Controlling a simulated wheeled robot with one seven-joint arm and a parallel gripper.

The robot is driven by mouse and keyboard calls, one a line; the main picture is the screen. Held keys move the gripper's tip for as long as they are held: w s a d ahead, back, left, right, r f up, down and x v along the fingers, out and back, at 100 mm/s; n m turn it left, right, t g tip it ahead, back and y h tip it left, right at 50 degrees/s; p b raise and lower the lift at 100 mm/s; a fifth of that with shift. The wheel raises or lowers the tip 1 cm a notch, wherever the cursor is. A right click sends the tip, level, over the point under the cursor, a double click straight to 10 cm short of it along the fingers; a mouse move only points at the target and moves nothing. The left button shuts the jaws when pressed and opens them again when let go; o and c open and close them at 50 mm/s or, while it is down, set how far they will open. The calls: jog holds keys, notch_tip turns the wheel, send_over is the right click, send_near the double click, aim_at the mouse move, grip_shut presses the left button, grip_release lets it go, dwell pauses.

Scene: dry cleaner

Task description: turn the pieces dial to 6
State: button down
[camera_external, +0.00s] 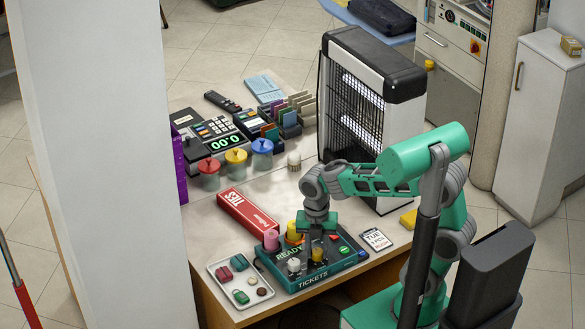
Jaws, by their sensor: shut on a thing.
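A dark green ticket machine (283,278) marked TICKETS and READY sits at the front of the counter. On its face are a yellow dial (318,255) and a white dial (294,265). Their small labels and settings are too small to read, so I cannot tell which is marked pieces. My gripper (318,242) points straight down over the machine and is shut on the yellow dial, hiding its upper part.
Left of the machine is a tray (218,267) of small items. A tall bright lamp unit (400,122) stands close behind my arm. A TUE card (376,239) lies at right.

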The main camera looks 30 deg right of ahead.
jog(key=m+p, duration=0.1)
jog(key=m, duration=0.4)
jog(key=shift+r+m+p, duration=0.1)
jog(key=shift+m+p, duration=0.3)
jog(key=m+p, duration=0.1)
jog(key=m, duration=0.4)
jog(key=shift+w, duration=0.1)
jog(key=m+p, duration=0.1)
jog(key=m, duration=0.4)
jog(key=shift+m+y+p, duration=0.3)
jog(key=shift+m+p, duration=0.05)
jog(key=shift+m, duration=0.05)
jog(key=m+p, duration=0.1)
jog(key=m, duration=0.4)
jog(key=shift+d, duration=0.1)
jog(key=m+p, duration=0.1)
jog(key=m, duration=0.4)
jog(key=shift+m, duration=0.4)
jog(key=m+p, duration=0.1)
jog(key=m, duration=0.4)
jog(key=shift+p, duration=0.3)
jog(key=m+p, duration=0.1)
jog(key=m, duration=0.5)
jog(key=shift+d+t, duration=0.1)
jog(key=shift+t, duration=0.2)
jog(key=m, duration=0.5)
